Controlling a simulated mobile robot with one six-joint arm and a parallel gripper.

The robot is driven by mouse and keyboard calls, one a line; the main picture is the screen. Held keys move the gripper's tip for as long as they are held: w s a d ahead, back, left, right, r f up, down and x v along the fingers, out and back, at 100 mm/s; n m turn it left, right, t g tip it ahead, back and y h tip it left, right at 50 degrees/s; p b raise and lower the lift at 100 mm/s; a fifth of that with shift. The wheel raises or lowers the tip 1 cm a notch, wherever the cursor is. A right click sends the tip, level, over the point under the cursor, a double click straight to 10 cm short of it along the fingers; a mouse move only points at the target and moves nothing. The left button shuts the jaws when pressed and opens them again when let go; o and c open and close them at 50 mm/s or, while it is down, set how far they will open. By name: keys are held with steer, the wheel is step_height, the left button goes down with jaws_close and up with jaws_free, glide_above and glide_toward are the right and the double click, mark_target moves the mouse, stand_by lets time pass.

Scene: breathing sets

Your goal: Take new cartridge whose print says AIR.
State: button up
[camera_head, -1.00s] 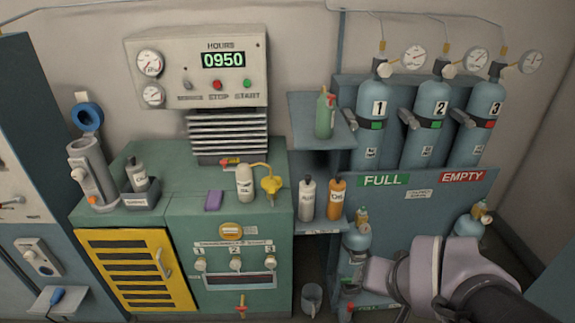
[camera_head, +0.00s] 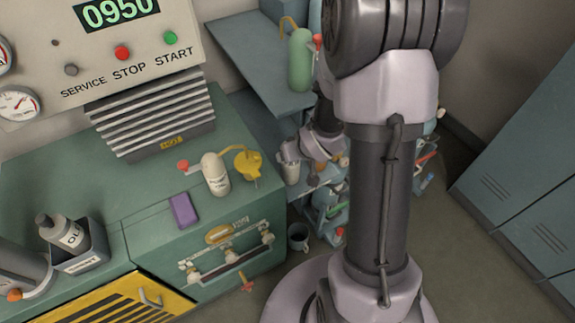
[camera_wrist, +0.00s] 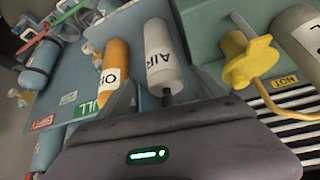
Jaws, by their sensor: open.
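A yellow-capped fitting (camera_wrist: 250,60) and a pale bottle (camera_wrist: 303,35) are at the wrist view's right. Blue cylinders (camera_wrist: 40,65) are at its left. In the head view, a green bottle (camera_head: 300,60) stands on the upper shelf and a mug (camera_head: 298,237) on the floor.

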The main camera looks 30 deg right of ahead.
steer(key=shift+x, duration=1.05)
steer(key=b+x, duration=0.2)
steer(key=x, duration=0.1)
steer(key=b+x, duration=0.1)
steer(key=x, duration=0.1)
steer(key=shift+a, duration=0.3)
jaws_close()
steer(key=shift+r, duration=0.1)
